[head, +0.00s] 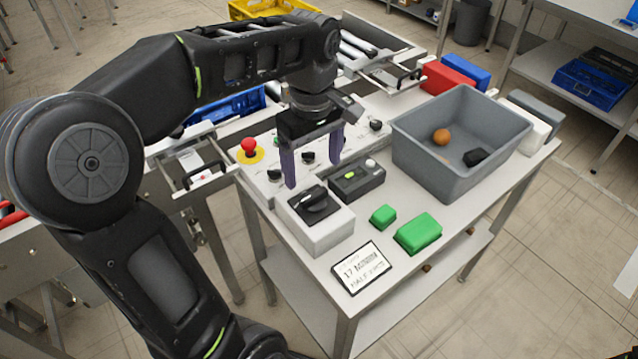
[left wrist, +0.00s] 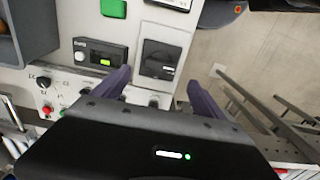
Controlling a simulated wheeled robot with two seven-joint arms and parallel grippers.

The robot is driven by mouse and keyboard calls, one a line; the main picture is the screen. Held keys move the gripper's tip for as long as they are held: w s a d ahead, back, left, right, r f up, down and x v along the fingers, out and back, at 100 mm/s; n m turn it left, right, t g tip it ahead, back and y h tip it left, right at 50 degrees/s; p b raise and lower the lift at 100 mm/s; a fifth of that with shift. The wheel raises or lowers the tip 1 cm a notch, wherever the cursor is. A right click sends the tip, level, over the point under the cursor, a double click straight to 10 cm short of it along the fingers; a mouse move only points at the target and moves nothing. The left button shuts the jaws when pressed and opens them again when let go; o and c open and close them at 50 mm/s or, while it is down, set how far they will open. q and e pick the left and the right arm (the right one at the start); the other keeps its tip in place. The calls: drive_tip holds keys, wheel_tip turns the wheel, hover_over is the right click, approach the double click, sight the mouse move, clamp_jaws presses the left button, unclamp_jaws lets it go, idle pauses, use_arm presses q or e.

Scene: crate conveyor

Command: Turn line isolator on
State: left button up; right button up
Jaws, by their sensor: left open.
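The line isolator (head: 328,232) is a pale box with a black rotary knob on a dark top plate, standing on the near left part of the table. It also shows in the left wrist view (left wrist: 161,58), with its knob near the middle of the plate. My left gripper (head: 313,177) is open and empty, its two purple fingers pointing down above and just behind the isolator. In the left wrist view the fingers (left wrist: 159,78) lie on either side of the isolator's near edge, apart from the knob. My right gripper is not in view.
A small dark device with a lit green display (head: 357,181) stands beside the isolator. A control panel with a red emergency button (head: 249,145) lies behind. Green blocks (head: 418,233), a sign (head: 361,268) and a grey crate (head: 430,160) occupy the table.

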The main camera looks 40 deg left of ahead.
sight(314, 194)
use_arm(q)
drive_tip(key=shift+w+f+p, duration=0.1)
drive_tip(key=shift+f+p, duration=0.4)
drive_tip(key=shift+f, duration=3.45)
drive_tip(key=c, duration=1.4)
